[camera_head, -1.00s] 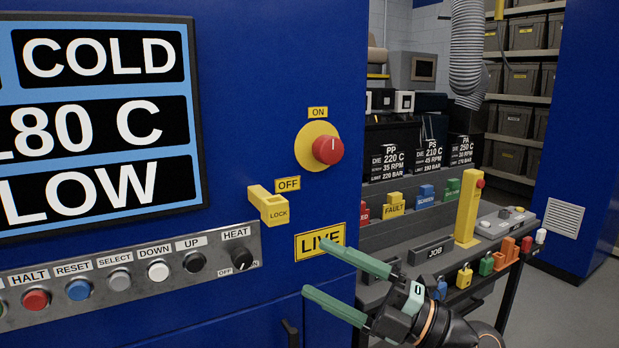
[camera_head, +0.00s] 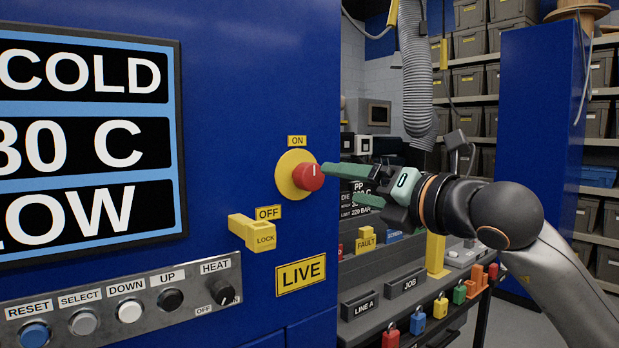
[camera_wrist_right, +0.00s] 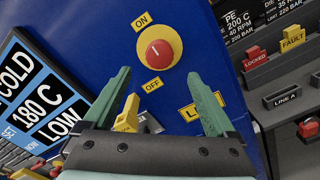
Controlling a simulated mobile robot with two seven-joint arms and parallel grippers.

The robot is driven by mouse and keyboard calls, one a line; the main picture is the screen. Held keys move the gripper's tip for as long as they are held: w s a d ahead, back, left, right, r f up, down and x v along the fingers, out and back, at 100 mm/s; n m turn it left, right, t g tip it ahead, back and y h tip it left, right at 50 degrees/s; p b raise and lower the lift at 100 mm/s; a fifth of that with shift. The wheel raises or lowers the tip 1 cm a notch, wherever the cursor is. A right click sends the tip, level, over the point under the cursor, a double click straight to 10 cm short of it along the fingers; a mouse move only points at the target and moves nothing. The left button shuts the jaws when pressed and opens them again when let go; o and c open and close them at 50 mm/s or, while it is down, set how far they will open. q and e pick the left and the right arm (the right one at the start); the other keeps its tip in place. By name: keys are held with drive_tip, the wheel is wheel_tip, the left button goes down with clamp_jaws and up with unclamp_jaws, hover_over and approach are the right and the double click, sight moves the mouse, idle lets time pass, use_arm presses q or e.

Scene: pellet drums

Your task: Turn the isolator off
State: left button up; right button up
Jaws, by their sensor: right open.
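The isolator is a red round knob (camera_head: 308,177) on a yellow disc (camera_head: 289,188) on the blue cabinet front. An ON label (camera_head: 297,141) sits above it and an OFF label (camera_head: 268,213) below left. The knob's white mark points up towards ON. My right gripper (camera_head: 345,180) is just right of the knob, with green fingers pointing at the panel. In the right wrist view the fingers (camera_wrist_right: 160,90) are spread wide, and the knob (camera_wrist_right: 159,53) shows beyond and between them, not gripped. Whether a finger touches the knob is unclear. My left gripper is not in view.
A yellow LOCK hasp (camera_head: 252,233) juts out below left of the knob. A LIVE sign (camera_head: 301,274) is below. A button strip (camera_head: 130,300) and screen (camera_head: 80,140) are at left. A bench with coloured padlocks (camera_head: 418,323) stands at right.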

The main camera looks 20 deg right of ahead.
sight(313, 179)
drive_tip(key=p+x, duration=0.2)
drive_tip(key=x, duration=0.7)
drive_tip(key=shift+w+a, duration=0.1)
drive_tip(key=shift+w+a+f+p, duration=0.1)
drive_tip(key=shift+w+a+p, duration=0.05)
drive_tip(key=shift+w+p, duration=0.2)
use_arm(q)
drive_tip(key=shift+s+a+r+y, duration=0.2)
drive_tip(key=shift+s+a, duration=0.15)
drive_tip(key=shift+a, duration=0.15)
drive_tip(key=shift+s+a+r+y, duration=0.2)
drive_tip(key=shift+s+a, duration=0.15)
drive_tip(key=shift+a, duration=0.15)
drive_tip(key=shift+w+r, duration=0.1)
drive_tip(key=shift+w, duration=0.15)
use_arm(e)
drive_tip(key=c, duration=1.4)
